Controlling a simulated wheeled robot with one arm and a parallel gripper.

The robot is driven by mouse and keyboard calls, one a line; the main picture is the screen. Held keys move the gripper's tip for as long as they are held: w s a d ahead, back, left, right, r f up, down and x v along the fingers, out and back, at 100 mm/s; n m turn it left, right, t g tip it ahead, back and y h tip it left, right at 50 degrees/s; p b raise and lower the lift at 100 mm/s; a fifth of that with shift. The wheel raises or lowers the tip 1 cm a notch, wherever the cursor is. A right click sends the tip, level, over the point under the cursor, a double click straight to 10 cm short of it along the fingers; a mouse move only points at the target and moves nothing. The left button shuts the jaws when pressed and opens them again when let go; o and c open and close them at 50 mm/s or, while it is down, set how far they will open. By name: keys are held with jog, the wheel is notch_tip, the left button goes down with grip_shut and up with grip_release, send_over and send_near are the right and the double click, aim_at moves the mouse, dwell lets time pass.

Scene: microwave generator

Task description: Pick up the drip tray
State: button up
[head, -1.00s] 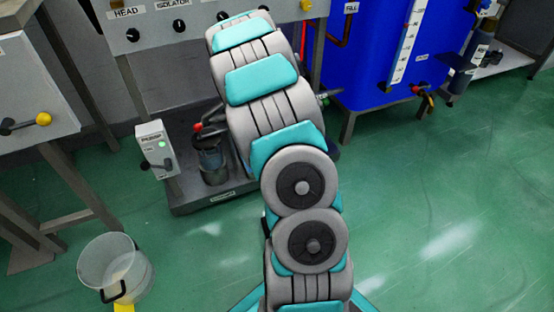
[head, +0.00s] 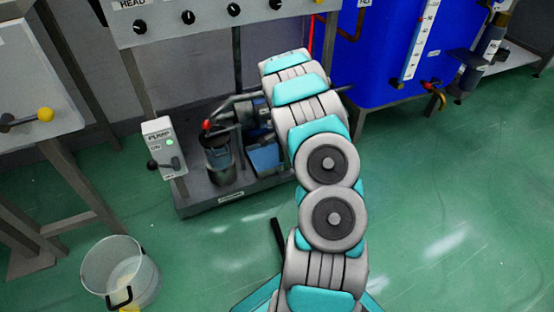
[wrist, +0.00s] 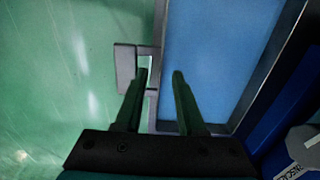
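In the wrist view a shallow tray with a grey rim (wrist: 262,75) and a flat blue inside fills the upper right; I take it as the drip tray. A grey handle (wrist: 124,65) sticks out from its left side over the green floor. My gripper (wrist: 160,72) is open, its two dark fingers on either side of the tray's left rim. The left finger is at the handle's opening, the right one over the blue inside. Contact cannot be told. In the head view my arm hides the gripper, and I cannot make out the tray there.
In the head view a pump stand (head: 228,197) with a dark cylinder (head: 217,160) and a pump switch box (head: 163,148) is left of my arm. A blue tank (head: 380,50) stands at the upper right. A clear bucket (head: 112,262) is at the lower left. The right floor is clear.

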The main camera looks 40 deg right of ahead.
notch_tip(320, 180, down, 2)
jog(key=shift+f, duration=0.15)
jog(key=shift+c, duration=0.3)
grip_shut()
dwell(1.0)
